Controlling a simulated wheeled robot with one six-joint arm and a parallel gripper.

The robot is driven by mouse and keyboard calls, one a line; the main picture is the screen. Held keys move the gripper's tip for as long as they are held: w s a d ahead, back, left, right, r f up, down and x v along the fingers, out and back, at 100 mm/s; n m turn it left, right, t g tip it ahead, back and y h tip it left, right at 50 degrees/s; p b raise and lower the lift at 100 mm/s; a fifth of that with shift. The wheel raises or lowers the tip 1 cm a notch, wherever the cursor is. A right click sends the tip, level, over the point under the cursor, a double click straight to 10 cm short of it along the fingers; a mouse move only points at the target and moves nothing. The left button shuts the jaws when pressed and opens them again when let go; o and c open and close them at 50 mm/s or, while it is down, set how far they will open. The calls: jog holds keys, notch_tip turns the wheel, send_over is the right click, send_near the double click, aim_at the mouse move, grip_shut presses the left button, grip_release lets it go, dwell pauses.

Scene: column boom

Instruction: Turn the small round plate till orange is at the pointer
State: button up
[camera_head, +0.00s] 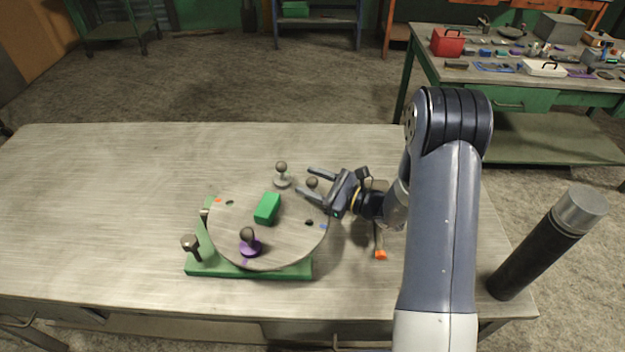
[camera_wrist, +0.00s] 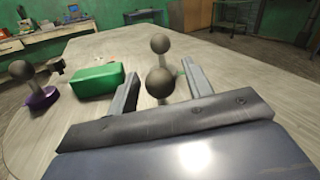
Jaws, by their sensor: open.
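The round grey plate (camera_head: 285,245) lies on a green base (camera_head: 250,272). A blue mark (camera_head: 322,225) is at the right. A purple-footed knob (camera_head: 250,245) stands near the front. My gripper (camera_head: 309,180) is open at the plate's far right rim. Its fingers are on either side of a dark ball knob (camera_wrist: 159,84), with a gap visible to each finger. A second ball knob (camera_head: 282,171) stands beyond the fingertips. I cannot clearly make out the pointer.
A green block (camera_head: 267,208) sits on the plate. A dark knob-topped post (camera_head: 190,246) rises from the base's left front. An orange-ended item (camera_head: 381,254) is right of the plate. A dark cylinder (camera_head: 545,250) stands at far right. The table's left side is clear.

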jog(key=shift+c, duration=0.2)
grip_shut()
dwell(0.3)
